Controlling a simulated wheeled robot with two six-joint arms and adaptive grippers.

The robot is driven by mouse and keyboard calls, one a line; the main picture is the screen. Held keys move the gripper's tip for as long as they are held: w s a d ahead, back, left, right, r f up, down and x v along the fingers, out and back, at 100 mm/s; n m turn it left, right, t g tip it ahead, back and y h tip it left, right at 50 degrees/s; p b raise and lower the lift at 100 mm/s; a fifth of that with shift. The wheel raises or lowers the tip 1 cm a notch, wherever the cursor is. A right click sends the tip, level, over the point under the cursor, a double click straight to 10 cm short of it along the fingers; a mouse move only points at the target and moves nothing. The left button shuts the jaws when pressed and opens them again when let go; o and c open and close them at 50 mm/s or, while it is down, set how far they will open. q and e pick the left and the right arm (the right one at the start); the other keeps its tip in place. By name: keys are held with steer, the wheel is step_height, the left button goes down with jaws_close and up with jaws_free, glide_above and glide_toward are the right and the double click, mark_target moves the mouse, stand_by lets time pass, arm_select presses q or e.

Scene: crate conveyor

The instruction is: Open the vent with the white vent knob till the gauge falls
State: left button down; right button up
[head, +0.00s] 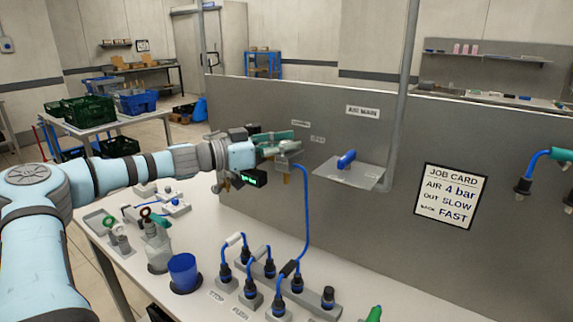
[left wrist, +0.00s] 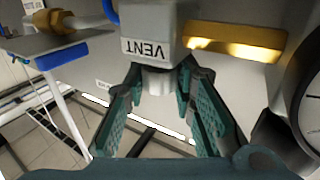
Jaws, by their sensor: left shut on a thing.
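My left gripper (head: 287,146) reaches in from the left to the grey panel. In the left wrist view, its green fingers (left wrist: 158,78) are shut on the white vent knob (left wrist: 156,84), one finger on each side. The knob sits just under a pale block (left wrist: 152,35) labelled VENT. A round gauge (left wrist: 306,100) is cut off at the right edge of the left wrist view; its reading cannot be made out. In the head view the knob and gauge are hidden or too small to tell.
The grey panel (head: 235,100) stands behind the bench (head: 215,285). A blue hose (head: 304,205) hangs beside my gripper. A blue handle (head: 346,159) sits on a bracket to the right. Plugs, a blue cup (head: 184,272) and bottles crowd the bench below. A job card (head: 451,197) hangs right.

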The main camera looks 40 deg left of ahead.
arm_select(q)
steer(key=shift+r, duration=0.15)
stand_by(0.3)
steer(key=c, duration=1.6)
jaws_free()
steer(key=shift+w+r, duration=0.1)
steer(key=shift+o, duration=1.4)
steer(key=shift+w+d, duration=0.1)
steer(key=shift+r, duration=0.15)
step_height(320, 180, up, 10)
steer(key=shift+f, duration=0.15)
